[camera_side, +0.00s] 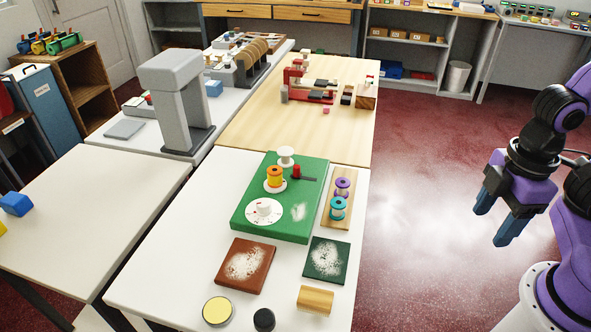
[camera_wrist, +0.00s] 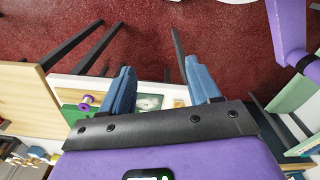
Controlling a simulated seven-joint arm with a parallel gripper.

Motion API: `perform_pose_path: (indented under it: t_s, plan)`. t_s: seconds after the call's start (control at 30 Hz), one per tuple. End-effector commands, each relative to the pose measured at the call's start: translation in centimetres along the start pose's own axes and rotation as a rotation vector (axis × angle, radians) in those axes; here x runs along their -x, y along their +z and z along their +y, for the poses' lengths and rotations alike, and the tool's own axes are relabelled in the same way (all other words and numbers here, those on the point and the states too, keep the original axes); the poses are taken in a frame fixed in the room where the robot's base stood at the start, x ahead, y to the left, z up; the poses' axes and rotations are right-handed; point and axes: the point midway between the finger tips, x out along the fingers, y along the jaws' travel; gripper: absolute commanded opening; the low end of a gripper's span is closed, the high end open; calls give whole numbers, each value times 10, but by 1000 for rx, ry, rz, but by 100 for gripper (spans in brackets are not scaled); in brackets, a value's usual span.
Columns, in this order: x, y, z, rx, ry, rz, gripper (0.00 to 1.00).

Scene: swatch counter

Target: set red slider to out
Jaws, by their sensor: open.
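The red slider (camera_side: 297,171) is a small upright red knob on the green board (camera_side: 244,219). It stands near the board's right side, at the left end of a short dark slot (camera_side: 309,179). No label for "out" can be read. My gripper (camera_side: 492,225) is open and empty, well to the right of the board, over the red floor. In the wrist view my two blue fingers (camera_wrist: 160,66) are spread apart. Part of the green board (camera_wrist: 72,115) shows at the left there, but the red slider cannot be made out.
The board also carries an orange-yellow spool (camera_side: 274,177), a white dial (camera_side: 264,211) and a white knob (camera_side: 286,156). Right of it is a wooden strip with purple and teal spools (camera_side: 338,208). Brown (camera_side: 246,266) and dark green (camera_side: 327,260) swatches lie in front, near a wooden block (camera_side: 315,300).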

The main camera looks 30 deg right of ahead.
Motion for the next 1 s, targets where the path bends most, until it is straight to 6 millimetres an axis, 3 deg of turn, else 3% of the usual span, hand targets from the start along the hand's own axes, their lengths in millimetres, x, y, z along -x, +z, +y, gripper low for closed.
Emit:
perform_pose_path:
  t_s: [0.1,0.17,0.27,0.37,0.67,1.0]
  plan:
    - [0,0,0,0,0,0,62]
    - [0,0,0,-1,0,0,46]
    - [2,-7,3,-15,0,0,46]
    - [7,-26,11,-55,1,-1,46]
    - [30,-124,65,-272,5,-7,46]
    - [41,-220,145,-528,9,-15,46]
